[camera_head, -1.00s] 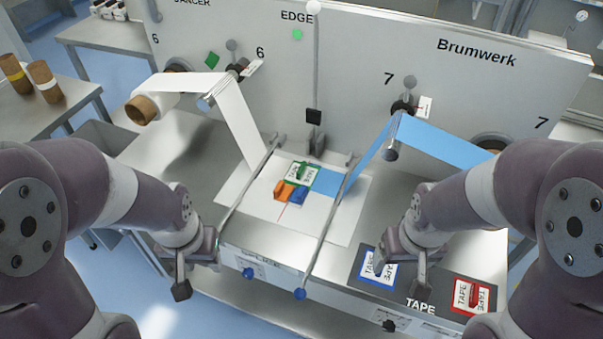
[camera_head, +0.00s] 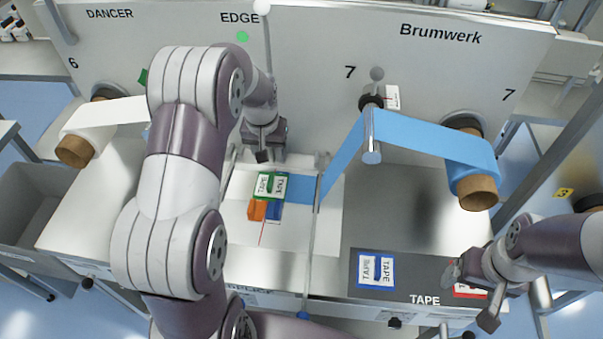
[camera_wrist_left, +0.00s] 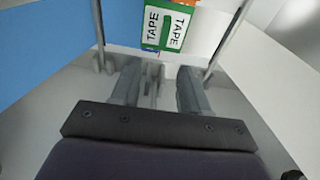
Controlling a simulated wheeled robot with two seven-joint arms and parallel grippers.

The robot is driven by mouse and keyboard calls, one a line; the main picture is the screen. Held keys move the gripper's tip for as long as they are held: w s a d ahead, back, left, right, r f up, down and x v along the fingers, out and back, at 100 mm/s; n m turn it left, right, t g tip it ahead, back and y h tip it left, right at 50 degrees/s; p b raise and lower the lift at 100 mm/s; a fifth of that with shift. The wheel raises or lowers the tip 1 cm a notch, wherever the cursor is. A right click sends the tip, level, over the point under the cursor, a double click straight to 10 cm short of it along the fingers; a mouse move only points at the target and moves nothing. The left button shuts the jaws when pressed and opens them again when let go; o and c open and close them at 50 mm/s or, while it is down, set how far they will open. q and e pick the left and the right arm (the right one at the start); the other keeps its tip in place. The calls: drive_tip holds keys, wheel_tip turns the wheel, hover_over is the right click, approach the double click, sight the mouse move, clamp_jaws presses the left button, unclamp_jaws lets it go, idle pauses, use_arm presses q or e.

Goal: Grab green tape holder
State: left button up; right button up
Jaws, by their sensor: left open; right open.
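The green tape holder (camera_head: 271,186) is a green-framed white card marked TAPE. It lies at the web's end on the splice table, touching or overlapping the blue web and just behind an orange block (camera_head: 257,210) and a blue block (camera_head: 274,211). It also shows at the top of the left wrist view (camera_wrist_left: 168,24). My left gripper (camera_head: 268,156) is open and empty, behind the holder near the panel and apart from it. Its fingers (camera_wrist_left: 158,78) show below the holder in the wrist view. My right gripper (camera_head: 468,292) is open at the front right, partly hiding the red tape holder (camera_head: 466,291).
A blue tape holder (camera_head: 376,270) lies on the dark TAPE pad (camera_head: 425,268). A thin bar (camera_head: 316,235) runs front to back beside the green holder. The blue web (camera_head: 345,160) slopes up to a roller (camera_head: 371,140). The upright panel (camera_head: 320,60) stands behind.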

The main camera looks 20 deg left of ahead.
use_arm(q)
drive_tip(key=p, duration=0.2)
hover_over(270, 180)
drive_tip(key=s+d, duration=0.1)
wheel_tip(270, 180, down, 4)
drive_tip(key=f, duration=0.3)
drive_tip(key=f+p, duration=0.1)
drive_tip(key=f, duration=0.1)
drive_tip(key=w+a+f+p, duration=0.1)
drive_tip(key=f, duration=0.1)
drive_tip(key=shift+f, duration=0.5)
clamp_jaws()
